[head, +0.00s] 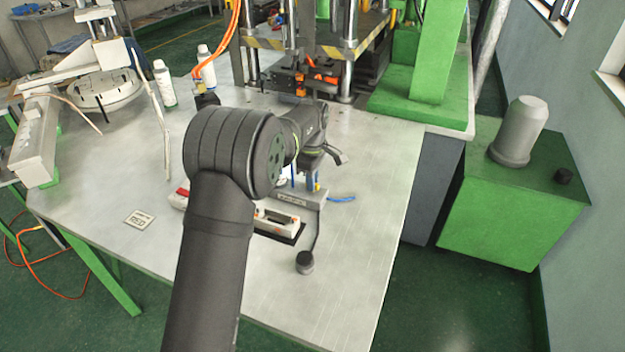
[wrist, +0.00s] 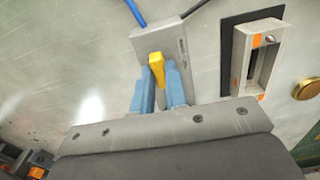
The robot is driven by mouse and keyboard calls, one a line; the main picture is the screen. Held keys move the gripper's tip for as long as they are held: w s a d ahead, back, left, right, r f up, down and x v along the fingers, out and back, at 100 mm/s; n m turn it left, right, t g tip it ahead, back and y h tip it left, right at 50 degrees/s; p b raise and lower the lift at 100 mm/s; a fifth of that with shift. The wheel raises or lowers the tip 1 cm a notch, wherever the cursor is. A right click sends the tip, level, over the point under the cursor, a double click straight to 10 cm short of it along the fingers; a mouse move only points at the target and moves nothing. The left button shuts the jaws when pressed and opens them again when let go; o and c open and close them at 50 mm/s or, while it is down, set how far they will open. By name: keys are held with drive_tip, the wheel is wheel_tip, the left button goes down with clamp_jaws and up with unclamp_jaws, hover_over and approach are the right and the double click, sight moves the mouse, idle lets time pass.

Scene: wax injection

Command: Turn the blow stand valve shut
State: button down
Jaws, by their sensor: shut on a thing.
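The yellow valve handle (wrist: 156,60) stands on the grey blow stand block (wrist: 170,40) in the wrist view. My gripper (wrist: 160,78) has its two blue fingers on either side of the handle and is shut on it. In the head view my gripper (head: 313,181) is over the stand (head: 316,201), right of the table's middle. My arm hides most of the stand there, and the handle cannot be made out. A blue hose (wrist: 136,12) and a dark cable leave the block.
A white frame with orange marks (wrist: 242,50) lies on a dark pad beside the stand. A brass knob (wrist: 306,89) is farther right. A black round piece (head: 305,263) is on the table in front. The press (head: 345,40) stands behind. The right front table is clear.

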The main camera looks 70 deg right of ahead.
drive_tip(key=c, duration=1.4)
unclamp_jaws()
drive_tip(key=shift+c, duration=0.2)
drive_tip(key=shift+r, duration=0.1)
wheel_tip(320, 180, up, 17)
drive_tip(key=shift+r, duration=0.15)
wheel_tip(320, 180, down, 18)
drive_tip(key=shift+r, duration=0.25)
drive_tip(key=shift+r, duration=0.1)
